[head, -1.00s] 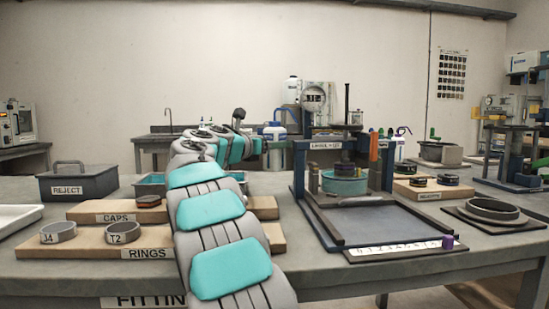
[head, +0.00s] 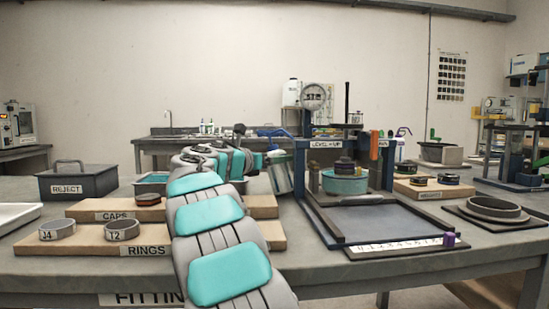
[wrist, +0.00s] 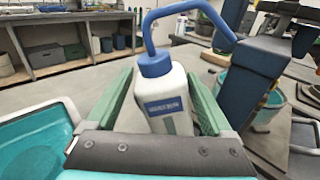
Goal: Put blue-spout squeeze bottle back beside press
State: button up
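The squeeze bottle (wrist: 168,105) is white with a blue cap, a bent blue spout and a blue label.
A teal bowl (head: 345,184) sits in the press. Wooden boards with rings (head: 122,229) and caps (head: 148,200) lie left of my arm. A teal tray (wrist: 35,145) is left of my gripper. Another bottle with a purple-blue spout (head: 402,134) stands right of the press.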

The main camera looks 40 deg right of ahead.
jog(key=shift+o, duration=1)
jog(key=shift+r, duration=0.1)
jog(key=shift+r, duration=0.25)
jog(key=v, duration=1.2)
